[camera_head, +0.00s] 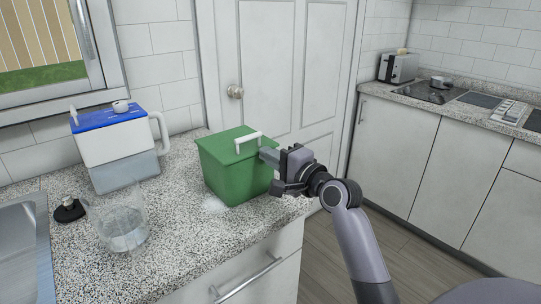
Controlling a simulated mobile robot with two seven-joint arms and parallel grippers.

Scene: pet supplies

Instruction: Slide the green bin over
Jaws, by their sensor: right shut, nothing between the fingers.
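The green bin (231,170) stands upright on the speckled counter, close to its right end. It has a green lid with a white handle (248,142) on top. My right gripper (268,156) is shut and empty at the bin's right side, with its fingertips at or very near the upper right wall. I cannot tell for sure whether they touch. My left gripper is not in view.
A white and blue container (115,150) with a handle stands left of the bin by the wall. A clear glass bowl (123,228) sits at the front left beside the sink (24,250). The speckled counter (185,245) is bare in front of the bin.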

